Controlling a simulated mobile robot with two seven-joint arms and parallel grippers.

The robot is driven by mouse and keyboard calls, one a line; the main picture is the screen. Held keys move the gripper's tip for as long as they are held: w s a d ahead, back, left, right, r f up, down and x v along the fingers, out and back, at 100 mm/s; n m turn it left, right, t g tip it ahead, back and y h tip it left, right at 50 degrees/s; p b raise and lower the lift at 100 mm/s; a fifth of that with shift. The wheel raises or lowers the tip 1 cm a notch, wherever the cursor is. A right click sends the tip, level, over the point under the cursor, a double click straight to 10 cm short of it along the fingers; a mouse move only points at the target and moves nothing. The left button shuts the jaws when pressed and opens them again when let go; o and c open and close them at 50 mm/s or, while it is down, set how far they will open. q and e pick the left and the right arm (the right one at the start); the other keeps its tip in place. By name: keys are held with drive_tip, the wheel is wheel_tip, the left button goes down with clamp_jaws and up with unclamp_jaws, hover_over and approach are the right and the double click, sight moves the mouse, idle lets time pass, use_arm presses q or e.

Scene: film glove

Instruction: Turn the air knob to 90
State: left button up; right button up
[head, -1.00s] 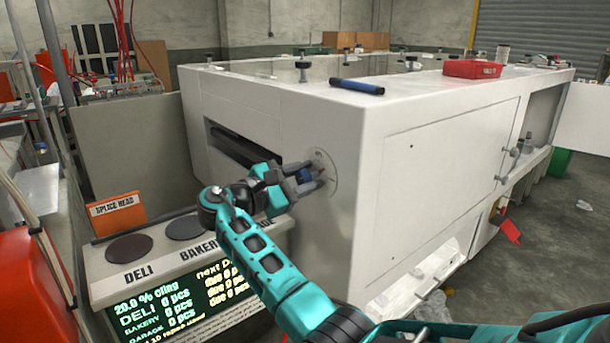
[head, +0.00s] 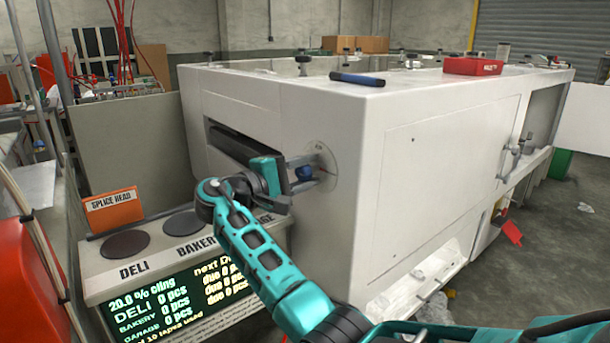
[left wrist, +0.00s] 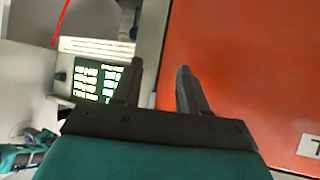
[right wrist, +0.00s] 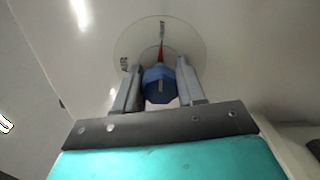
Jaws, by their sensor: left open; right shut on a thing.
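The air knob (right wrist: 158,86) is blue with a red pointer, set on a round dial plate (right wrist: 196,48) on the end face of a white machine (head: 440,140). In the right wrist view the pointer points up toward a mark at the top of the dial. My right gripper (head: 312,172) is shut on the knob, with one finger on each side. My left gripper (left wrist: 158,85) is open and empty, beside an orange-red surface in the left wrist view.
A display counter (head: 105,288) with round dark pads stands left of the right arm. A blue marker-like object (head: 357,79) and a red box (head: 473,66) lie on the machine top. A dark slot (head: 240,148) opens left of the dial.

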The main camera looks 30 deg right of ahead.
use_arm(q)
drive_tip(key=shift+s+f, duration=0.25)
drive_tip(key=shift+f, duration=0.05)
use_arm(e)
drive_tip(key=o, duration=1.1)
drive_tip(key=shift+c, duration=0.2)
drive_tip(key=shift+a, duration=0.1)
use_arm(q)
drive_tip(key=shift+r, duration=0.15)
use_arm(e)
drive_tip(key=s+a, duration=0.1)
drive_tip(key=a, duration=1.1)
drive_tip(key=shift+a, duration=0.35)
use_arm(q)
drive_tip(key=shift+w, duration=0.1)
